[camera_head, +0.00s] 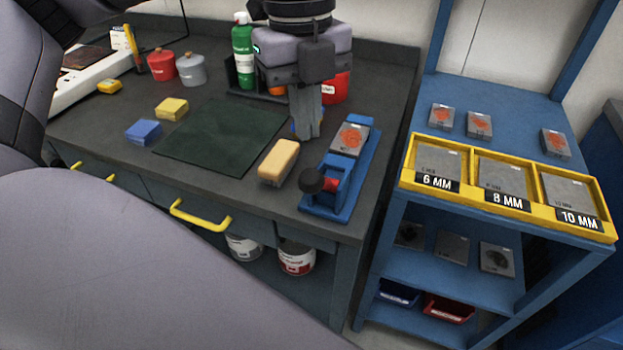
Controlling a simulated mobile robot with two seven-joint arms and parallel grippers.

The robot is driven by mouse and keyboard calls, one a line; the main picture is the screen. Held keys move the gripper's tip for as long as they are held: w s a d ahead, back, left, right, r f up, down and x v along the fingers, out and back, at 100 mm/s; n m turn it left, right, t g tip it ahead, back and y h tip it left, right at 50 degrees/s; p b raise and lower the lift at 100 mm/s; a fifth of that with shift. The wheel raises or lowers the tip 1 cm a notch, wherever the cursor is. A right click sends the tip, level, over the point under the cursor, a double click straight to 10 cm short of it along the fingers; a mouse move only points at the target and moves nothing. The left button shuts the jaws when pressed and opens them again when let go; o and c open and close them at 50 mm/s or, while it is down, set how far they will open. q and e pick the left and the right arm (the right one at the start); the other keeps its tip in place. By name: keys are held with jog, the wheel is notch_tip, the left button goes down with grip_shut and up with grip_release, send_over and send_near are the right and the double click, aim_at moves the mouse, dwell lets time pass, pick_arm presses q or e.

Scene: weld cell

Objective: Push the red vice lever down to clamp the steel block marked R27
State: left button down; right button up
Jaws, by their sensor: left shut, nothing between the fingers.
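The blue vice (341,199) stands at the right front corner of the dark workbench. Its lever shows a red shaft (331,182) and a black knob (312,179) at the vice's near left side. A steel block (350,138) with an orange-red mark lies in the vice; its lettering is too small to read. My left gripper (309,134) points down, shut and empty, left of the block and behind the lever knob in the picture. It hides part of a blue and orange thing on the bench. My right gripper is out of view.
A tan-topped block (278,161) lies just left of the vice. A dark green mat (222,137) lies beyond it, mostly clear. A green bottle (243,55) and a red container (335,88) stand behind my gripper. A blue rack (391,215) with a yellow tray (407,180) stands right.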

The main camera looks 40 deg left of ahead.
aim_at(309, 182)
pick_arm(q)
jog(key=f+b, duration=0.1)
jog(key=f, duration=0.1)
jog(key=f+b, duration=0.2)
jog(key=f, duration=0.1)
jog(key=shift+s+d+f, duration=0.15)
jog(key=shift+d+f, duration=0.05)
jog(key=shift+s+d+f+b, duration=0.1)
jog(key=shift+s+f+b, duration=0.05)
jog(key=shift+f+b, duration=0.3)
jog(key=shift+f, duration=0.15)
jog(key=f+b, duration=0.4)
jog(key=shift+w+f, duration=0.2)
jog(key=shift+f, duration=0.1)
jog(key=shift+r, duration=0.15)
